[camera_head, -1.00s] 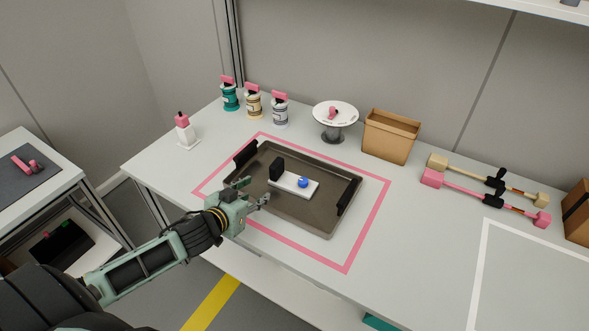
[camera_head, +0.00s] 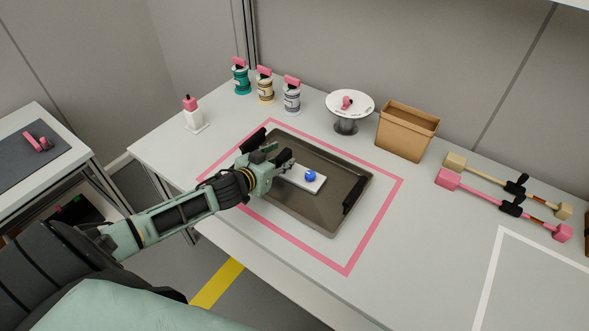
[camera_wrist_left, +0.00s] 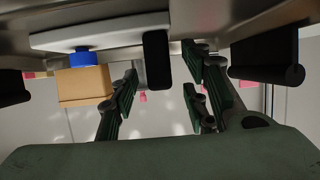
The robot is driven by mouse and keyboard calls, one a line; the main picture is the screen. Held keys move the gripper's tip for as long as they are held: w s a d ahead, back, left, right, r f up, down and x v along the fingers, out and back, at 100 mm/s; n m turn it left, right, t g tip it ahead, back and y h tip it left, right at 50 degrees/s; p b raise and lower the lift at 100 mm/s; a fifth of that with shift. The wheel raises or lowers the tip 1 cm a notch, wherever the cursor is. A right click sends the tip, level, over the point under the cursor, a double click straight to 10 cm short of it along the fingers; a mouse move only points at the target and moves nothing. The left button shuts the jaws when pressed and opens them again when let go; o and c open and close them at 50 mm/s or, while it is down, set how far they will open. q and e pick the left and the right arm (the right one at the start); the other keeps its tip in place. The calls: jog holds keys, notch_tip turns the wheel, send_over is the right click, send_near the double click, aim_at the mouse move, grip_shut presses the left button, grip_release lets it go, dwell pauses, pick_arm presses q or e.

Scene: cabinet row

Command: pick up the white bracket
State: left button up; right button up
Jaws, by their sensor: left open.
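The white bracket (camera_head: 312,184) is a flat white plate with a blue knob (camera_head: 311,176), lying in the dark tray (camera_head: 318,218). My left gripper (camera_head: 286,163) is over the tray at the bracket's left end and covers that end in the head view. In the left wrist view the bracket (camera_wrist_left: 112,37) crosses the top, with the blue knob (camera_wrist_left: 82,58) and an upright black block (camera_wrist_left: 157,60). The gripper's fingers (camera_wrist_left: 160,88) are spread apart, with the block in line with the gap; contact cannot be told. My right gripper is not in view.
The tray has black handles, one at its right end (camera_head: 354,195), and sits inside a pink outline (camera_head: 378,218). Behind it are several pink-topped bottles, a round white stand (camera_head: 350,103) and a cardboard box (camera_head: 406,130). Long-handled tools lie right. The front right table is clear.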

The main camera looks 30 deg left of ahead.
pick_arm(q)
jog(key=shift+x, duration=1.2)
jog(key=shift+c, duration=0.3)
grip_shut()
jog(key=shift+r, duration=0.1)
